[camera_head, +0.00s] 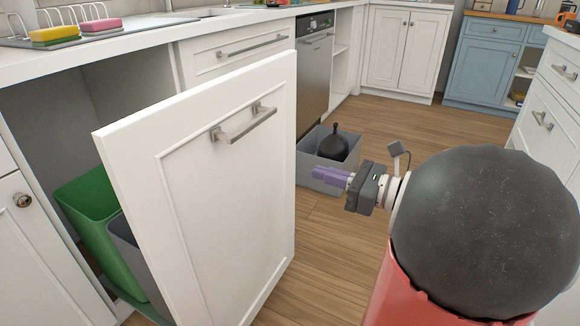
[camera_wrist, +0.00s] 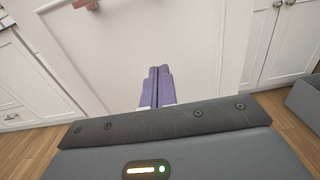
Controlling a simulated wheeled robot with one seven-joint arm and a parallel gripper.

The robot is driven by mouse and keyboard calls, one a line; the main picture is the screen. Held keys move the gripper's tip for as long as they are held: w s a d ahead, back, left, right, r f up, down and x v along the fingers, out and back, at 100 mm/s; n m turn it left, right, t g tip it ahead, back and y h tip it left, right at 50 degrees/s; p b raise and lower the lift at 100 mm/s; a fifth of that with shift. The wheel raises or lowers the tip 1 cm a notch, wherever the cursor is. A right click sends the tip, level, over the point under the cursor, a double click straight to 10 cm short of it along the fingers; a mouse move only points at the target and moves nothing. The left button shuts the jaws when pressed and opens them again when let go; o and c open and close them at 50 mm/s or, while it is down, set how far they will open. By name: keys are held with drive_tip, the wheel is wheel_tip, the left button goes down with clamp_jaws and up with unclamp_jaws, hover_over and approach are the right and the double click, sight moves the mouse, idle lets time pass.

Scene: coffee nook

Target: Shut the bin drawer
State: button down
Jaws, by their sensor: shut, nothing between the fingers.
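The bin drawer (camera_head: 210,190) is pulled out from the lower cabinets, with its white panelled front facing right towards my arm. A metal bar handle (camera_head: 243,124) is near the top of the front. Behind the front are a green bin (camera_head: 88,215) and part of a grey bin (camera_head: 124,245). My gripper (camera_head: 316,176) has purple fingers, shut and empty, pointing left towards the drawer front. In the wrist view, the fingers (camera_wrist: 158,70) point at the white drawer front (camera_wrist: 150,35). I cannot tell whether they touch it, but the head view shows a gap.
A grey crate (camera_head: 310,178) with a dark round object (camera_head: 333,146) stands on the floor beyond my gripper. A dishwasher (camera_head: 315,75) is behind it. Wooden floor (camera_head: 340,235) is clear between the drawer and my arm. White drawers (camera_head: 550,110) stand at right.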

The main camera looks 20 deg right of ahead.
sight(255, 155)
drive_tip(key=x, duration=1.3)
drive_tip(key=shift+a+b, duration=0.15)
drive_tip(key=shift+b, duration=0.2)
drive_tip(key=shift+w, duration=0.1)
